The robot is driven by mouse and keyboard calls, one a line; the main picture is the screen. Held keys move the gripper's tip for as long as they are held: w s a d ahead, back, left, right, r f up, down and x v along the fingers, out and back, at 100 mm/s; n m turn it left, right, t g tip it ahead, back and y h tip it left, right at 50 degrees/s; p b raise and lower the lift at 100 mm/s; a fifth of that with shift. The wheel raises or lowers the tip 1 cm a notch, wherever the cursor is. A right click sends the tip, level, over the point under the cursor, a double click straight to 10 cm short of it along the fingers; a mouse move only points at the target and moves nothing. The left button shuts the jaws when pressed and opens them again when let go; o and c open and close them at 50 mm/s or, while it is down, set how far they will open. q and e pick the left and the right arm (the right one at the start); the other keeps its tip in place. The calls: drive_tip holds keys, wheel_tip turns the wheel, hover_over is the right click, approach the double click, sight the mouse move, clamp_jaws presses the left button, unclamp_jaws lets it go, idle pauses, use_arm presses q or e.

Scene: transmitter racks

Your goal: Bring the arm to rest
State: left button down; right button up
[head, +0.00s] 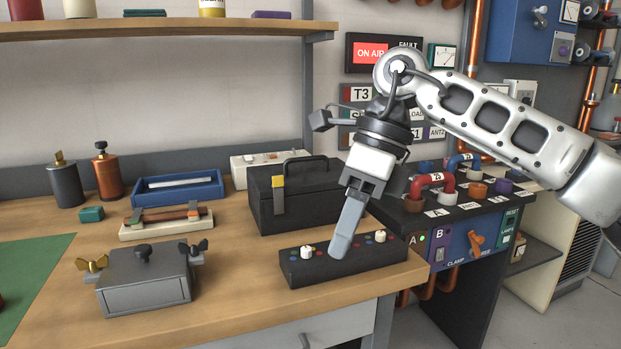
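My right arm (500,118) reaches in from the right, and its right gripper (343,240) points down. The gripper shows nearly edge-on, with one grey finger in sight, so I cannot tell whether it is open or shut. No held object is visible. The fingertip overlaps the black control box (300,268) with white knobs and small coloured buttons at the workbench's right end. Whether it touches the box is unclear. My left gripper is not in view.
The wooden workbench (225,270) holds a black toolbox (268,210), a grey box with wing nuts (145,285), a blue tray (150,193) and two canisters. A clamp panel (470,250) with red and blue U-links stands right. A shelf (150,28) hangs above.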

drive_tip(key=s+a+f+m+g+y+p, duration=0.1)
drive_tip(key=s+a+g+y, duration=0.25)
drive_tip(key=a+y, duration=0.2)
drive_tip(key=s+a+f+m+g+y, duration=0.1)
drive_tip(key=s+a+f+g+y, duration=0.1)
drive_tip(key=s+a+y, duration=0.4)
drive_tip(key=w+d+f+n+t+h+p, duration=0.1)
drive_tip(key=w+d+f+n+t, duration=0.25)
drive_tip(key=n+t, duration=0.7)
drive_tip(key=w+d+f+n+t+h+p, duration=0.15)
drive_tip(key=d+f+n+t, duration=0.4)
drive_tip(key=n, duration=0.75)
drive_tip(key=w+d+f+n+t+h, duration=0.2)
drive_tip(key=w+n+t, duration=0.1)
drive_tip(key=n+t, duration=0.75)
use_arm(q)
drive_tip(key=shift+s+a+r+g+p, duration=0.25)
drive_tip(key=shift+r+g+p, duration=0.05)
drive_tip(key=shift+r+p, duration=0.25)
use_arm(e)
drive_tip(key=s+d+f+m+g+h, duration=0.3)
drive_tip(key=s+d+f+m+g, duration=0.1)
drive_tip(key=s+f, duration=0.3)
drive_tip(key=s+d+f+m+g+h, duration=0.4)
drive_tip(key=s+f, duration=0.3)
drive_tip(key=f, duration=0.4)
drive_tip(key=shift+s+d+f+m+h, duration=0.15)
drive_tip(key=shift+d+f+m+h, duration=0.2)
drive_tip(key=shift+d, duration=0.55)
